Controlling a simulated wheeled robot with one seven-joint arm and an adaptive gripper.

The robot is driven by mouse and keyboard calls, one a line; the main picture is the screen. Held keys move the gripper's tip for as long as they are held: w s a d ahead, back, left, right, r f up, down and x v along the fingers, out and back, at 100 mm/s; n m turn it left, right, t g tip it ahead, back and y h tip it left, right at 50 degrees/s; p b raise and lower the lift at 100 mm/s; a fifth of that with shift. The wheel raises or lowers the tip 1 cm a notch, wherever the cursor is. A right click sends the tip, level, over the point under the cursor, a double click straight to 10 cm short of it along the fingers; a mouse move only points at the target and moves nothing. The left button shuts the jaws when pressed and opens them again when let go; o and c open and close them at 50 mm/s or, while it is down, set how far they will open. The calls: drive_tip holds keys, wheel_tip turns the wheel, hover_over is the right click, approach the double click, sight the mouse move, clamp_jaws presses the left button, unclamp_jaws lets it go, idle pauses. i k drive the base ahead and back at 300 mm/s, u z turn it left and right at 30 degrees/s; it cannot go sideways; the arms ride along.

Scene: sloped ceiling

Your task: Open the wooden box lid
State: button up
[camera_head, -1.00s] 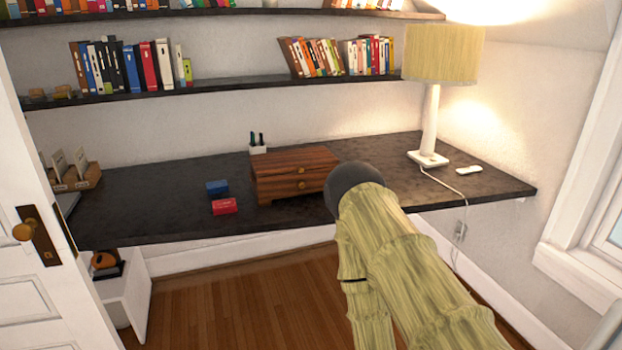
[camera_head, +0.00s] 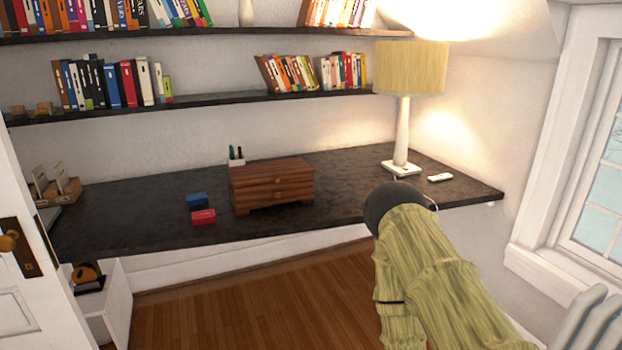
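My arm reaches in from the lower right, in pale wood-patterned covering with a dark round end. That end is to the right of the box and apart from it in the picture. The gripper's fingers do not show.
A lamp (camera_head: 401,130) and a small white object (camera_head: 440,177) are to the right. A white door (camera_head: 18,250) edges the left side.

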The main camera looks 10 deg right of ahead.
sight(275, 171)
drive_tip(key=u, duration=0.1)
drive_tip(key=i, duration=0.95)
drive_tip(key=u, duration=0.8)
